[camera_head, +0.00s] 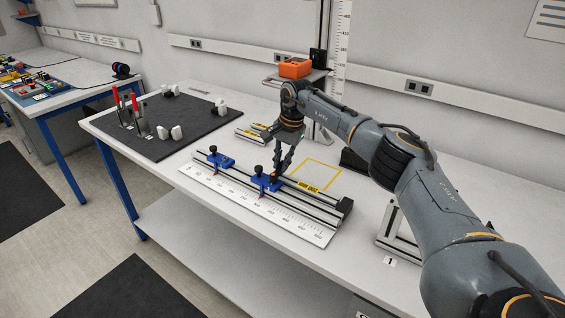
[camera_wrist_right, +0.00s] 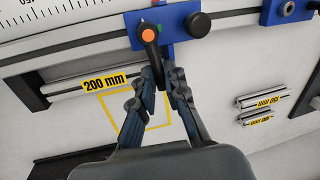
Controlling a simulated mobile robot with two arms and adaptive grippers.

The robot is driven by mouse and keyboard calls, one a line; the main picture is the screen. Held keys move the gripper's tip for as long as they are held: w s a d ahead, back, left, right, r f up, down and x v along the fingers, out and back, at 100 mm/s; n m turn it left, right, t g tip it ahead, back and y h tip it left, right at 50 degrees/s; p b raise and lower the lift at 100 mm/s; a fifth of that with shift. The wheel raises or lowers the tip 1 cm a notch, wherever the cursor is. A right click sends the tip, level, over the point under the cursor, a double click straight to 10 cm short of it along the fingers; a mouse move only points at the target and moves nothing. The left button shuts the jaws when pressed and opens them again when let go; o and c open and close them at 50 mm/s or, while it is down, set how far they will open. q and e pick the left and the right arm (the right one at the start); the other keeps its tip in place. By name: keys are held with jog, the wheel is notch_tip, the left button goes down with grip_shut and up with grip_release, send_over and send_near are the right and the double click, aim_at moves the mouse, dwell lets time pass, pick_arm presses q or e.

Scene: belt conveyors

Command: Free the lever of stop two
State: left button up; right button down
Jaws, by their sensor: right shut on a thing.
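Two blue stops sit on the dark rail of a ruler fixture on the bench. The nearer stop (camera_head: 264,182) has a black lever with an orange round cap (camera_wrist_right: 148,35); its number does not show. My right gripper (camera_head: 278,172) reaches down to this stop from behind. In the right wrist view its fingertips (camera_wrist_right: 158,69) are closed around the lower end of the black lever (camera_wrist_right: 153,51). The other stop (camera_head: 218,160) is farther left along the rail, with nothing touching it. My left gripper is in neither view.
A white ruler (camera_head: 300,227) runs along the rail's front. A yellow outline (camera_head: 322,163) lies on the bench behind, near a 200 mm label (camera_wrist_right: 104,82). Two light bars (camera_wrist_right: 264,102) lie nearby. A dark mat (camera_head: 175,108) with small parts is at the left.

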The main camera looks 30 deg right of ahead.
jog(key=c, duration=1.4)
grip_release()
jog(key=shift+o, duration=0.2)
jog(key=shift+r, duration=0.1)
notch_tip(320, 180, up, 12)
jog(key=s+d, duration=0.1)
jog(key=s, duration=0.1)
jog(key=shift+f, duration=0.2)
